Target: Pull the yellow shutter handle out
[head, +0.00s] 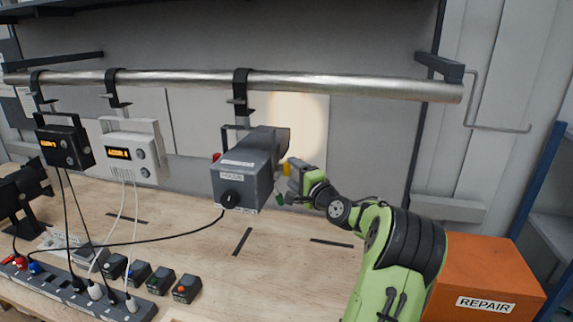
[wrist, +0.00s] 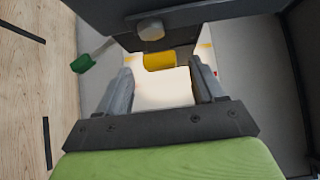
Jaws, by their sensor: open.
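The yellow shutter handle (head: 287,169) sticks out from the right side of a dark grey lamp (head: 240,183) hanging from the rail. In the wrist view the yellow handle (wrist: 159,61) lies just ahead of my fingertips, roughly centred between them. My gripper (head: 291,181) is beside the lamp's right side. In the wrist view my gripper (wrist: 160,74) is open, with nothing between its fingers. The picture does not show either finger touching the handle.
A green-tipped lever (wrist: 83,63) is left of my fingers, and a pale knob (wrist: 151,30) is above the yellow handle. A metal rail (head: 340,84) runs overhead. An orange REPAIR box (head: 490,270) stands at the right. The bench below the lamp is mostly clear.

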